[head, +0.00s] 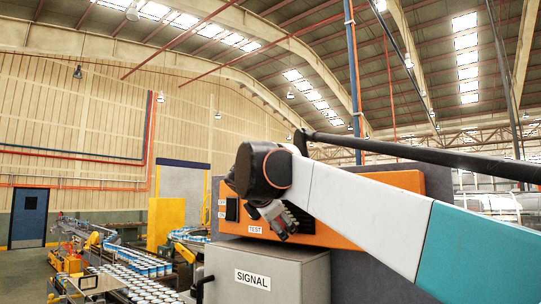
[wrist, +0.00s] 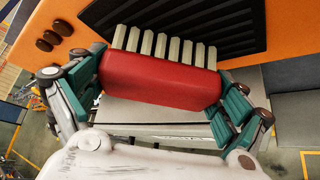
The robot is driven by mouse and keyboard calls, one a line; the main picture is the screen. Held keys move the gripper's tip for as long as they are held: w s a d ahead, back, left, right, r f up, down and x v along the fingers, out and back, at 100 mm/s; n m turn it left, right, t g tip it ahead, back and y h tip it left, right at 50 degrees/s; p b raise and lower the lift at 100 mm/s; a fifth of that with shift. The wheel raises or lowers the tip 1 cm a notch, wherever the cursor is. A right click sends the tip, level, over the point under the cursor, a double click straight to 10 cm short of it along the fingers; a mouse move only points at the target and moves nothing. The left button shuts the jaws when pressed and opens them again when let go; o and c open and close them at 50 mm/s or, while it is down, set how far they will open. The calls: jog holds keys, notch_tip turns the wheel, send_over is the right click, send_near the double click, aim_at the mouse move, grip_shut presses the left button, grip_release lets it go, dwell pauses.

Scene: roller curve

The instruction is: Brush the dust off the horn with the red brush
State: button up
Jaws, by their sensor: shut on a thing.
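My gripper (wrist: 160,92) is shut on the red brush, with teal finger pads at both ends of its block. The red brush (wrist: 158,84) has a row of pale bristles (wrist: 165,48) pointing up in the wrist view. A black slatted grille, which seems to be the horn (wrist: 205,20), lies just beyond the bristles on an orange panel. The bristle tips overlap its near part in the picture; I cannot tell whether they touch. In the head view my gripper (head: 278,220) is in front of the orange panel and hides most of the horn. I cannot make out dust.
The orange panel (head: 330,238) carries a TEST label and a dark switch at its left. Brown knobs (wrist: 54,30) show on it in the wrist view. A grey SIGNAL box (head: 290,270) stands below. Conveyors with cans (head: 135,270) run at the left.

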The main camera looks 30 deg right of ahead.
jog(key=shift+w+a+p, duration=0.25)
jog(key=shift+w+a, duration=0.1)
jog(key=shift+w, duration=0.55)
jog(key=shift+w+a+p, duration=0.2)
jog(key=shift+w+a, duration=0.1)
jog(key=shift+w, duration=0.55)
jog(key=s+a, duration=0.2)
jog(key=a, duration=0.3)
jog(key=shift+s+a, duration=0.15)
jog(key=shift+a, duration=0.15)
jog(key=shift+s+a, duration=0.25)
jog(key=shift+a, duration=0.45)
jog(key=shift+s+a, duration=0.25)
jog(key=shift+a, duration=0.45)
